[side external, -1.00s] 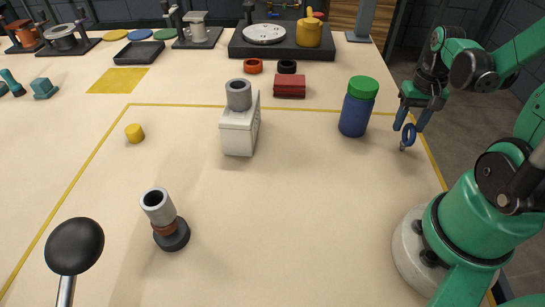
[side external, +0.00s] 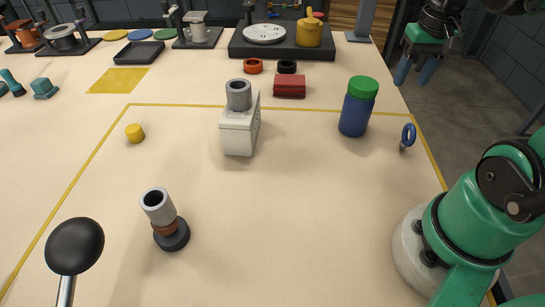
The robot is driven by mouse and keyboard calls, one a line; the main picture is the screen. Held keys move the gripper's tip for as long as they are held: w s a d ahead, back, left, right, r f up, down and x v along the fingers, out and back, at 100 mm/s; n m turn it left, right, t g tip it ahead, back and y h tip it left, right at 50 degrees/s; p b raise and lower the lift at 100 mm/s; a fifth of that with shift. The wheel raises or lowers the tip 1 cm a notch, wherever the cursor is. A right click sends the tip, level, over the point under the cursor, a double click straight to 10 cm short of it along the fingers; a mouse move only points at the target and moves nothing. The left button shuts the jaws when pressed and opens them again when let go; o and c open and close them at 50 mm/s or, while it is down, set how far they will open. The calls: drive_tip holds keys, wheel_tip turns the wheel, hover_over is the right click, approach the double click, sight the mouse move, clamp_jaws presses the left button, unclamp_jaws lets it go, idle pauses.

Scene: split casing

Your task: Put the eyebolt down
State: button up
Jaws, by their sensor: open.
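The blue eyebolt (side external: 408,136) stands on the table near the right yellow line, its ring up and its grey shank down. It is just right of the blue jar with the green lid (side external: 358,106). My gripper (side external: 416,71) is open and empty, above and behind the eyebolt, apart from it. Its two blue fingers point down near the table's right edge.
A white casing part (side external: 239,128) stands mid-table, with a dark red block (side external: 289,86) behind it. A grey tube on a dark base (side external: 166,222) and a black round-headed tool (side external: 74,247) are at front left. A yellow cylinder (side external: 135,133) lies left. Front middle is clear.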

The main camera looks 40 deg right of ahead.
drive_tip(key=w+a+n+t, duration=0.3)
drive_tip(key=a, duration=0.4)
drive_tip(key=w+a+n+t, duration=0.3)
drive_tip(key=a+n, duration=0.1)
drive_tip(key=a, duration=0.4)
drive_tip(key=shift+w+a+f+y, duration=0.15)
drive_tip(key=shift+a+f+y, duration=0.05)
drive_tip(key=shift+f+y, duration=0.25)
